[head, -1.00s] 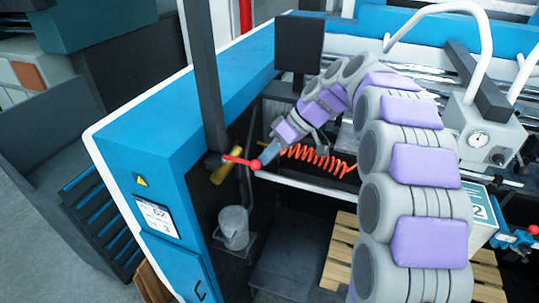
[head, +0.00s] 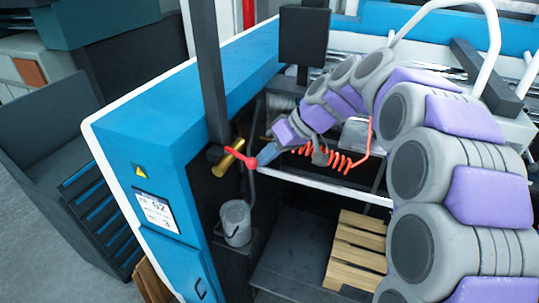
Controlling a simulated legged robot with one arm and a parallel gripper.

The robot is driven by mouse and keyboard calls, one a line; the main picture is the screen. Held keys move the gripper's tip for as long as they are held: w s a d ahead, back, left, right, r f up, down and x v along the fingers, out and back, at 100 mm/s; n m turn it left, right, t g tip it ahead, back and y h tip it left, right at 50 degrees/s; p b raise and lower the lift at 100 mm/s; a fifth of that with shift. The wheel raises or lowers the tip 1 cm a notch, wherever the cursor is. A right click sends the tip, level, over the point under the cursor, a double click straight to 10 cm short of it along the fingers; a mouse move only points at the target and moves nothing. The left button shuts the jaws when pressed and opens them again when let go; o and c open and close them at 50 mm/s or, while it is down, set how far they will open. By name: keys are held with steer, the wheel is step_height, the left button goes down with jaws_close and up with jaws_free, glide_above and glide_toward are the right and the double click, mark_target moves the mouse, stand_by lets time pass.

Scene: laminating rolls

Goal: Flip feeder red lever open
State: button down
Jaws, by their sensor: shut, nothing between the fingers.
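The red lever (head: 241,154) with its round red knob (head: 252,162) sits at the top of the dark opening in the blue machine, beside a brass cylinder (head: 229,160). The lever slopes down to the right and looks short from this angle. My gripper (head: 261,155) is shut with nothing held. Its tip is right next to the knob, on the knob's right side, and looks to be in contact, though the exact contact is too small to tell.
The blue machine housing (head: 190,100) and a dark upright post (head: 209,70) stand close to the lever. A coiled orange hose (head: 335,158) hangs behind my wrist. A grey bucket (head: 236,222) hangs below. A wooden pallet (head: 355,255) lies lower right.

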mark_target(255, 167)
steer(key=s+m, duration=0.1)
steer(key=s+a+m+t, duration=0.1)
steer(key=s+m+t+b, duration=0.1)
steer(key=shift+a, duration=0.35)
steer(key=s+a+m+t+h+p, duration=0.2)
steer(key=s+a+m+t+h, duration=0.1)
steer(key=a+m, duration=0.5)
steer(key=shift+s+a+t+h, duration=0.4)
steer(key=shift+s+t, duration=0.05)
steer(key=shift+t, duration=0.25)
steer(key=shift+r, duration=0.1)
